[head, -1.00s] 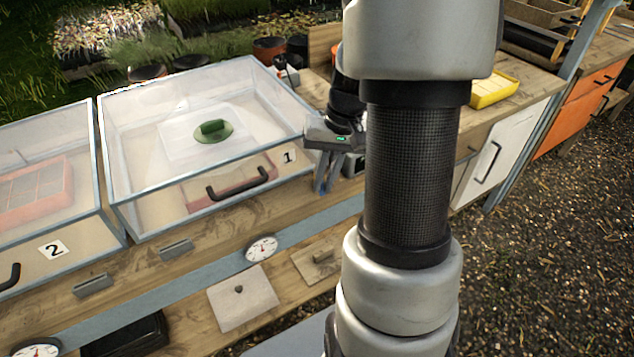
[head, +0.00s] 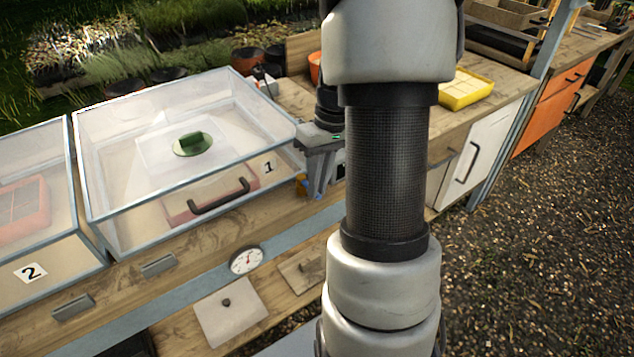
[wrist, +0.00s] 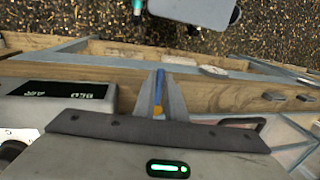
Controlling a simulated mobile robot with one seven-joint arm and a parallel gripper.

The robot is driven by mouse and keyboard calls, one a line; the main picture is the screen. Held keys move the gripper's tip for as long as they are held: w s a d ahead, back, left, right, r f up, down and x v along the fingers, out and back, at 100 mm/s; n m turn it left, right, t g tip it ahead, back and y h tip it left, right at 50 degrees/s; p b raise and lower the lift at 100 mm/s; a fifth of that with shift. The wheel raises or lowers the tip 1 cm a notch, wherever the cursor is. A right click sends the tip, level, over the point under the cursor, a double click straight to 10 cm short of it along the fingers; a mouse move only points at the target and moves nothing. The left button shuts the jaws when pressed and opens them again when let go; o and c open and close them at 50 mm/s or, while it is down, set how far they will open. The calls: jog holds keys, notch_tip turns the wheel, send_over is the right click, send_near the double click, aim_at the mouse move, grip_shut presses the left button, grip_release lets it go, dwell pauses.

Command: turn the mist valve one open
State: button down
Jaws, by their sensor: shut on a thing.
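The mist valve one (wrist: 161,82), a small part with a blue lever and a brass-orange end, sits at the bench front edge beside the clear case marked 1 (head: 205,190). In the head view the valve (head: 301,183) shows as a bit of orange and blue just left of my fingers. My gripper (head: 317,185) points down there. In the wrist view my gripper (wrist: 160,105) is shut on the blue lever, which lies between the two grey fingers. My arm and fingers hide part of the valve, and its turn angle is hard to read.
A box with a dark display (wrist: 60,92) stands close beside my gripper. A round dial (head: 246,260) is on the bench front strip. Case 2 (head: 60,275) stands at the left. A yellow tray (head: 466,90) is at the back right. Gravel floor lies open at the right.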

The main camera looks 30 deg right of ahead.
jog(key=c, duration=1.8)
grip_release()
jog(key=d+r+p, duration=0.1)
jog(key=r, duration=0.7)
jog(key=d+r+p, duration=0.2)
jog(key=r, duration=0.7)
jog(key=shift+d, duration=0.25)
